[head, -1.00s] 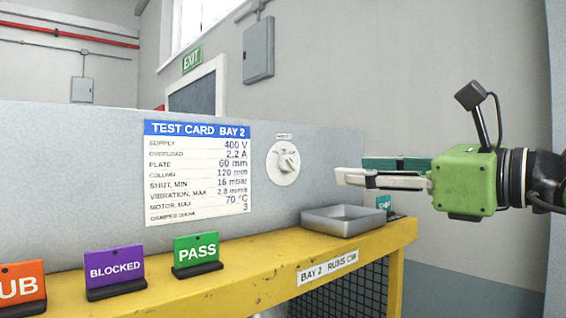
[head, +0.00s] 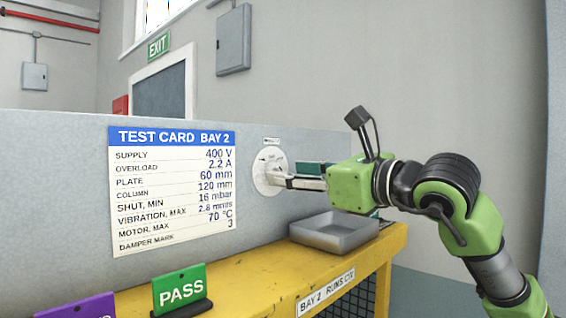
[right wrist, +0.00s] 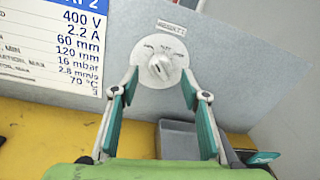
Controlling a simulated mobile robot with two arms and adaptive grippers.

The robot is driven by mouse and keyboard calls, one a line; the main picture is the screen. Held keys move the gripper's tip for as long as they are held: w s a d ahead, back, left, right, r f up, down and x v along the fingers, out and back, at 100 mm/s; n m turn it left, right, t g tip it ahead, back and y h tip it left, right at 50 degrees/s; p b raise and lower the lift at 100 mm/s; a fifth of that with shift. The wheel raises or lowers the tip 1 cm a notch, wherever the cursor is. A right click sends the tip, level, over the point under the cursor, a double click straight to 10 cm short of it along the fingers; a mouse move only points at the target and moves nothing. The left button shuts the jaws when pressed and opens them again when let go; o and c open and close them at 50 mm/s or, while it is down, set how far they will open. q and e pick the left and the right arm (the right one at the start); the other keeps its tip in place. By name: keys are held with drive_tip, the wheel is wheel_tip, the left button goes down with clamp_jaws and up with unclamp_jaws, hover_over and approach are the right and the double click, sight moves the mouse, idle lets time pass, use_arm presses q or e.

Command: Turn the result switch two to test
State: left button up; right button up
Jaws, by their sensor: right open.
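The result switch, a white round dial with a knob, is on the grey panel; its dial (head: 264,175) shows in the head view, with the knob partly hidden by my fingers. In the right wrist view the knob (right wrist: 159,67) is fully seen, its grip tilted, with small lettering above it too small to read. My right gripper (head: 284,178) is open, its fingers pointing at the panel. In the right wrist view the right gripper (right wrist: 165,85) has its fingertips on either side of the dial, and no finger visibly touches the knob. My left gripper is not in view.
A test card (head: 172,190) is on the panel left of the switch. A grey tray (head: 333,232) stands on the yellow bench (head: 235,268) below the gripper. A green PASS sign (head: 180,289) and a purple sign (head: 78,308) stand at the front left.

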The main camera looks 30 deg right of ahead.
drive_tip(key=x, duration=0.3)
drive_tip(key=shift+p, duration=0.35)
drive_tip(key=c, duration=1.1)
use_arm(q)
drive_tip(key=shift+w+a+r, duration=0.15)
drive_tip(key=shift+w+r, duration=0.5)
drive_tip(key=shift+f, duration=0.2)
use_arm(e)
drive_tip(key=shift+m, duration=0.3)
use_arm(q)
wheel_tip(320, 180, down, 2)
drive_tip(key=b, duration=0.3)
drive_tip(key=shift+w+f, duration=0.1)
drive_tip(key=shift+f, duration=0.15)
use_arm(e)
drive_tip(key=m, duration=0.7)
drive_tip(key=shift+d+r+m+g, duration=0.1)
drive_tip(key=shift+m+g, duration=0.2)
drive_tip(key=shift+m, duration=0.1)
